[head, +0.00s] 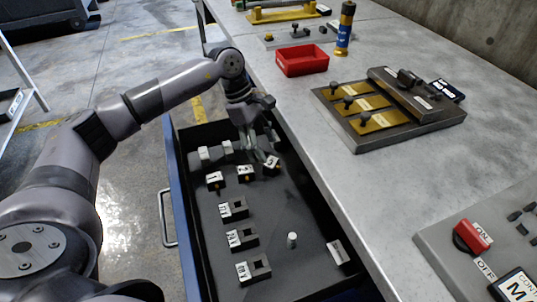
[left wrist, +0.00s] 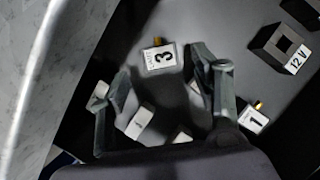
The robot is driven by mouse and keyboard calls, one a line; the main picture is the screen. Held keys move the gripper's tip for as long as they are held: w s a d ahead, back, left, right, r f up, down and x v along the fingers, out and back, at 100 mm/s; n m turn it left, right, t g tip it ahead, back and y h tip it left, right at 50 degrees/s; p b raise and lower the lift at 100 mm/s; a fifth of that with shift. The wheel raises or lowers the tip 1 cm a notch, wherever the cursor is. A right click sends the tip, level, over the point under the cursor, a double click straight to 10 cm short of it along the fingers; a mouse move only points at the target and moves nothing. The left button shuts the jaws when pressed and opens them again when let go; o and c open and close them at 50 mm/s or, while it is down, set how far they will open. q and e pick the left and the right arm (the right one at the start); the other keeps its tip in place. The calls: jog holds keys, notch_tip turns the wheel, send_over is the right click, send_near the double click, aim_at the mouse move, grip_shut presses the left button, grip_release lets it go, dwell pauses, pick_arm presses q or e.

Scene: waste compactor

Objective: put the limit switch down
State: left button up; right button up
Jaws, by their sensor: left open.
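My left gripper (head: 258,155) reaches down into the far end of the open drawer. Its fingers are apart and nothing is held between them. A small dark block with a white label "3" and a yellow tip, which looks like a limit switch (head: 271,165), lies in the drawer just by the fingertips. In the left wrist view this block (left wrist: 160,57) shows between and beyond the spread fingertips (left wrist: 161,62). Similar blocks labelled "2" (head: 245,173) and "1" (head: 215,181) lie in a row to its left. My right gripper is not in view.
White-faced parts (head: 204,153) lie behind the row. Several black labelled blocks (head: 233,208) and a white peg (head: 292,240) lie nearer in the drawer (head: 178,190). The bench (head: 330,180) edges it on the right, bearing a red tray (head: 302,60) and a fixture plate (head: 390,135).

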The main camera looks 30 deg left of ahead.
pick_arm(q)
jog(key=v, duration=0.7)
jog(key=shift+r, duration=0.2)
